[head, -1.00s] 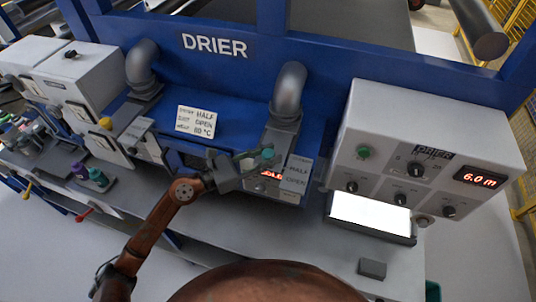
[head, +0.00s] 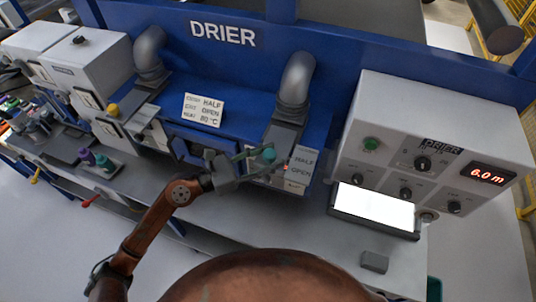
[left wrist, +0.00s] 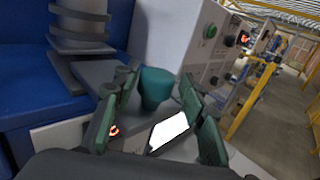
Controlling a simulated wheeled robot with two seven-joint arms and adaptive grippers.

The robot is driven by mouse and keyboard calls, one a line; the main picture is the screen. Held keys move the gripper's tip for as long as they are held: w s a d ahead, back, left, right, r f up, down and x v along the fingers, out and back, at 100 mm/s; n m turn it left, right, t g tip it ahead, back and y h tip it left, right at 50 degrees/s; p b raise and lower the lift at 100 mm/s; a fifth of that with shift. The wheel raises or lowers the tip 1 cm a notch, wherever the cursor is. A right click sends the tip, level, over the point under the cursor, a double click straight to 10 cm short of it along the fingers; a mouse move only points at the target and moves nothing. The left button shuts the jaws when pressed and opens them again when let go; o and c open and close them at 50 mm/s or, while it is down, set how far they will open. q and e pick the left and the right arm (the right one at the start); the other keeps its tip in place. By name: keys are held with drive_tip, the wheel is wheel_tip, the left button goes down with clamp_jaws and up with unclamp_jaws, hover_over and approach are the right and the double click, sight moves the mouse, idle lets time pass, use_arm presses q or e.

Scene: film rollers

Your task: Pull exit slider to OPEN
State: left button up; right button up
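The exit slider's teal knob (head: 268,156) is below the right-hand grey duct, on the front of the blue drier. In the left wrist view the knob (left wrist: 156,88) stands between my left gripper's two green fingers, with gaps visible on both sides. My left gripper (head: 262,156) is open around it in the head view. The gripper partly hides the slider's base and a red-lit display. My right gripper is not in view.
A grey control box (head: 430,140) with dials and a red 6.0 m readout stands to the right. A bright white panel (head: 372,207) lies below it. A card reading HALF, OPEN, 80 °C (head: 203,110) is on the drier. The grey bench front is mostly clear.

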use_arm(q)
drive_tip(key=shift+o, duration=0.4)
drive_tip(key=shift+w, duration=0.1)
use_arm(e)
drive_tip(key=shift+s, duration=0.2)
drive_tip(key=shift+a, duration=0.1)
use_arm(q)
drive_tip(key=v, duration=1.2)
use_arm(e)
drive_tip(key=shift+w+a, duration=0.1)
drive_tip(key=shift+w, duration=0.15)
